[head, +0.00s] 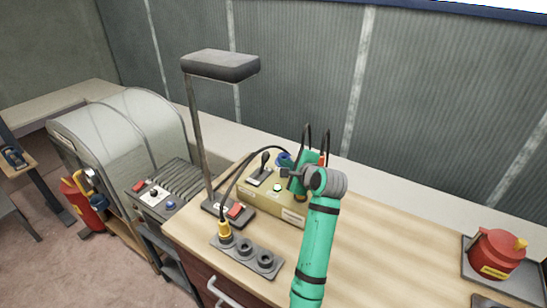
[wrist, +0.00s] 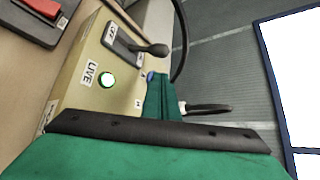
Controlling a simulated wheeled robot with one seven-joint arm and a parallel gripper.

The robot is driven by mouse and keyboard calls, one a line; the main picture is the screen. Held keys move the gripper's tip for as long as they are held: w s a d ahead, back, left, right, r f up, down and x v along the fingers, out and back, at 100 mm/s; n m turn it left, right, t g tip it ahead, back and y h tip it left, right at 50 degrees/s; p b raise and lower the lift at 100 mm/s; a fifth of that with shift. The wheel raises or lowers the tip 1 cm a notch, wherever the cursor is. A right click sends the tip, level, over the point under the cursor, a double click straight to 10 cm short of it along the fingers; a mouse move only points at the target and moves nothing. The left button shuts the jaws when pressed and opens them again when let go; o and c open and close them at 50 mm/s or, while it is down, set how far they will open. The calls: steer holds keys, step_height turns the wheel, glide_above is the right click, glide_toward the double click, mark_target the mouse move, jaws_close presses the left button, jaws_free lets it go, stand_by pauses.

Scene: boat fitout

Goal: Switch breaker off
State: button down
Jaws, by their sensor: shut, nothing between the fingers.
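The breaker is a black lever with a rounded knob (head: 265,158) on a dark plate on top of a yellow-tan box (head: 285,207). My green hand hides the box's right end.
A lamp stand (head: 222,67) with a red-switched base rises left of the box. A red container (head: 495,254) sits in a tray far right.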

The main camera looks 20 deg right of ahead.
mark_target(264, 163)
steer(key=x, duration=1)
steer(key=shift+a, duration=0.1)
steer(key=shift+a, duration=0.1)
